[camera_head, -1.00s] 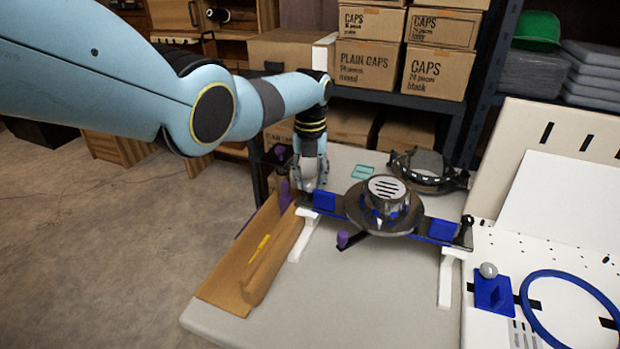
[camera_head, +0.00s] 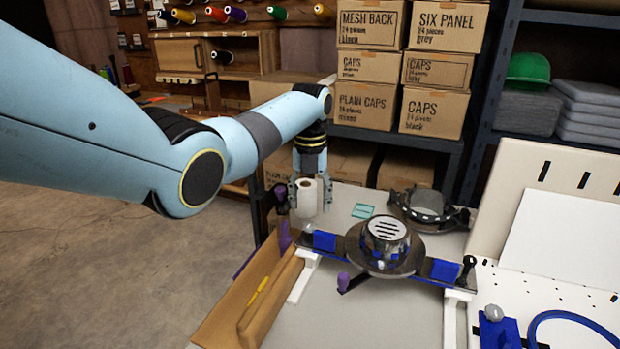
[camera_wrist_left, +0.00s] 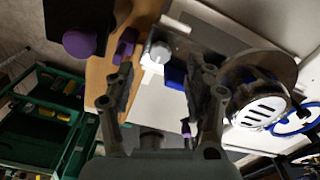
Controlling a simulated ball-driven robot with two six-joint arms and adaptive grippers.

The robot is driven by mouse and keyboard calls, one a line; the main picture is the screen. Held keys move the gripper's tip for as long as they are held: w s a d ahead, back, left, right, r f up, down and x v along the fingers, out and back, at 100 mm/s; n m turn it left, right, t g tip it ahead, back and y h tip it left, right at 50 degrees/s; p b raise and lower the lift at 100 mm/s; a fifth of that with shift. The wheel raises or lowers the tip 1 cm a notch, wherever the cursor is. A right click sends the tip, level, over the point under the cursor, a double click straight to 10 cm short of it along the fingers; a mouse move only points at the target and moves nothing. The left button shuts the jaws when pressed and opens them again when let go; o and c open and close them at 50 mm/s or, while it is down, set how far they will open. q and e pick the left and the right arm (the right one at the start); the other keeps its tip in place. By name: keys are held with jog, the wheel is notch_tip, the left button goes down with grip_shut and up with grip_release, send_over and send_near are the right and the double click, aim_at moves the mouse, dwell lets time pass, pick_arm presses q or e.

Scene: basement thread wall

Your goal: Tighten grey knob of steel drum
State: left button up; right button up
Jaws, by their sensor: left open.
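The steel drum (camera_head: 385,243), a shiny cylinder with a slotted top, sits on a round dark plate in the middle of a blue-ended bar on the table. It also shows at the right of the left wrist view (camera_wrist_left: 262,104). A pale grey knob (camera_wrist_left: 160,52) stands at the bar's left end beside a blue block. In the head view it is small and hard to make out. My left gripper (camera_head: 309,185) points down, open and empty, above and beyond that end, apart from the knob. In the left wrist view the knob shows between its fingers (camera_wrist_left: 160,82). My right gripper is out of view.
A wooden tray (camera_head: 262,297) with a yellow tool lies left of the bar. A second ring frame (camera_head: 420,207) sits behind the drum. A purple knob (camera_head: 343,281) is in front. A black knob (camera_head: 468,264) marks the bar's right end.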

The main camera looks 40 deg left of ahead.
aim_at(310, 222)
pick_arm(q)
notch_tip(310, 222, up, 6)
jog(key=shift+r, duration=0.2)
dwell(0.5)
